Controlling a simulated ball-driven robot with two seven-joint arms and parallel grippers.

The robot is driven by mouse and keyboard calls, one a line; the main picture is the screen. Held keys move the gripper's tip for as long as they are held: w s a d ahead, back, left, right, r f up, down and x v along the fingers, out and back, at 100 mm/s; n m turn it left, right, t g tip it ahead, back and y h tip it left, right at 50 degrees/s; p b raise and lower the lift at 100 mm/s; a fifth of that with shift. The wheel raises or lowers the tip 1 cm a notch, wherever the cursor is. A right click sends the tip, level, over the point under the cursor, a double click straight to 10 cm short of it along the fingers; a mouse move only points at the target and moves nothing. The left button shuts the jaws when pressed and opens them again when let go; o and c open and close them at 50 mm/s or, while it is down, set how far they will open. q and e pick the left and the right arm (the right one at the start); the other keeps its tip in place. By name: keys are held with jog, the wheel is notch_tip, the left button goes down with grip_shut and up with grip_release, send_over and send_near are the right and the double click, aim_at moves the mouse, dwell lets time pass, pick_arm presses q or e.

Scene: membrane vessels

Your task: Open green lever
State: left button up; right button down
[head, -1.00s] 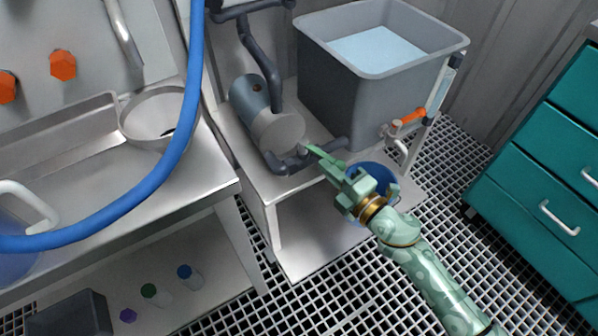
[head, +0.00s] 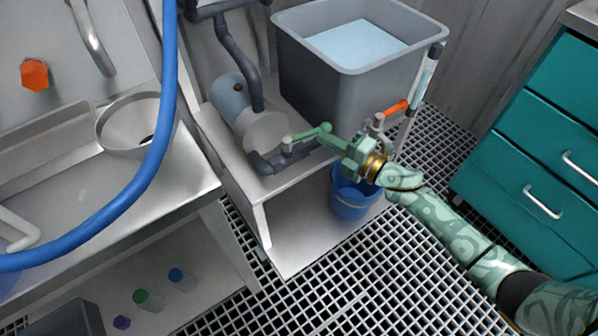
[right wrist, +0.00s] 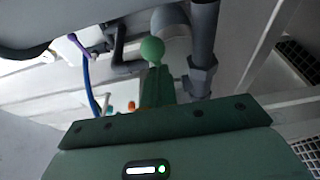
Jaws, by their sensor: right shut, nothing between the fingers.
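The green lever (head: 308,132) sticks out to the right from a pale valve on the grey pipe in front of the pump, and ends in a round knob. My right gripper (head: 328,141) is shut and empty, with its fingertips right beside the knob end of the lever. I cannot tell whether they touch. In the right wrist view the lever's round green knob (right wrist: 152,50) shows just beyond the fingers (right wrist: 160,86). The rest of the lever is mostly hidden there. My left gripper is not in view.
A grey water tank (head: 345,85) stands behind, with an orange lever (head: 397,107) on its right. The pump (head: 245,112) is left of the gripper. A blue bucket (head: 350,203) stands below my arm. A blue hose (head: 165,110) hangs at left; teal drawers (head: 530,160) stand right.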

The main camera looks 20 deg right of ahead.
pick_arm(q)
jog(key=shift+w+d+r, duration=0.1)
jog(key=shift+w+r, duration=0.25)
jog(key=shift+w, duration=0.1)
pick_arm(e)
jog(key=shift+w+d, duration=0.2)
jog(key=shift+w, duration=0.65)
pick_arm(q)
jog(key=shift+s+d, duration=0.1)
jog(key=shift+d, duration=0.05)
